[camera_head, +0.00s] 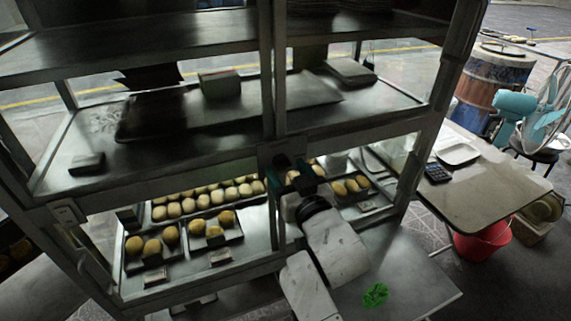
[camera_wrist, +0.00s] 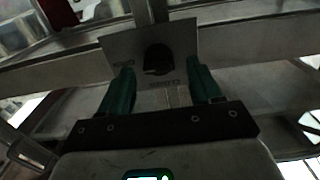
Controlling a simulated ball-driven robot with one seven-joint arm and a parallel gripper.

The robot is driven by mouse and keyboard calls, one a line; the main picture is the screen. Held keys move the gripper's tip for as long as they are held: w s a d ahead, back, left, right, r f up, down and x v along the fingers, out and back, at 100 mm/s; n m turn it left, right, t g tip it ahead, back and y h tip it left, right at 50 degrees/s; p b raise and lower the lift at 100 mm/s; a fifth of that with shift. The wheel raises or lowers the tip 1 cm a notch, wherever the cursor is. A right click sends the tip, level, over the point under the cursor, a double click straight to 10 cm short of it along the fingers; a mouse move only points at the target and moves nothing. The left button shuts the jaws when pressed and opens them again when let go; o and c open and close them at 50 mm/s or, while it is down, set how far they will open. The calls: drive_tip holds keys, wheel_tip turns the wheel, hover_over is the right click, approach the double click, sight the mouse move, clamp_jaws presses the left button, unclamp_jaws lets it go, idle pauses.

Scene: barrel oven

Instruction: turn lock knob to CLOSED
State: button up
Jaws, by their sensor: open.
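The lock knob (camera_wrist: 157,60) is a dark round knob on a grey plate (camera_wrist: 185,40) fixed to the cabinet frame, in the upper middle of the wrist view. Faint lettering shows on the plate, too blurred to read surely, so I cannot tell the knob's setting. In the head view the knob (camera_head: 282,161) sits where the middle post meets the shelf rail. My gripper (camera_wrist: 158,85) has two green fingers, spread apart, pointing at the plate with the knob between and just beyond their tips. Nothing is held. In the head view my arm partly hides the gripper.
The glass-fronted cabinet holds trays of buns (camera_head: 200,200) on its lower shelf and boxes (camera_head: 220,84) above. A table (camera_head: 490,190) with a calculator (camera_head: 437,173) and a white tray stands right, above a red bucket (camera_head: 482,243). A green item (camera_head: 375,295) lies on a low surface beside my arm.

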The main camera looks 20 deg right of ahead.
drive_tip(key=shift+w, duration=0.8)
drive_tip(key=shift+c, duration=0.3)
drive_tip(key=c, duration=1)
